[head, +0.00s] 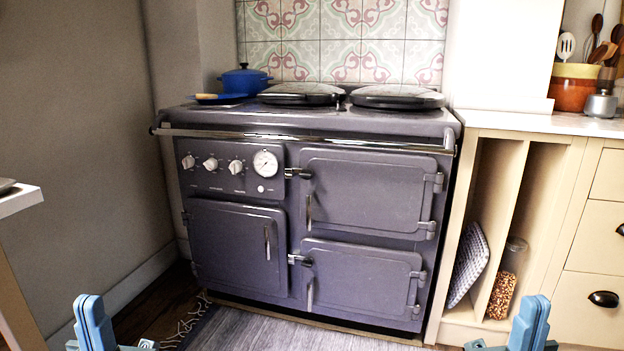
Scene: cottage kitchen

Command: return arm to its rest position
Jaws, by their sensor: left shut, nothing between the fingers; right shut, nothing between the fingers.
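My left gripper (93,322) shows at the bottom left of the head view, blue, shut and empty. My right gripper (530,322) shows at the bottom right, also blue, shut and empty. Both point upward in the picture and are apart from the furniture. The rest of both arms is mostly cut off by the lower edge of the view.
A grey range cooker (330,205) stands ahead, its doors closed, with a blue pot (244,80) on top. Cream cabinets (590,225) stand at the right. A pale countertop corner (20,200) juts in at the left. The floor before the cooker holds a grey rug (270,334).

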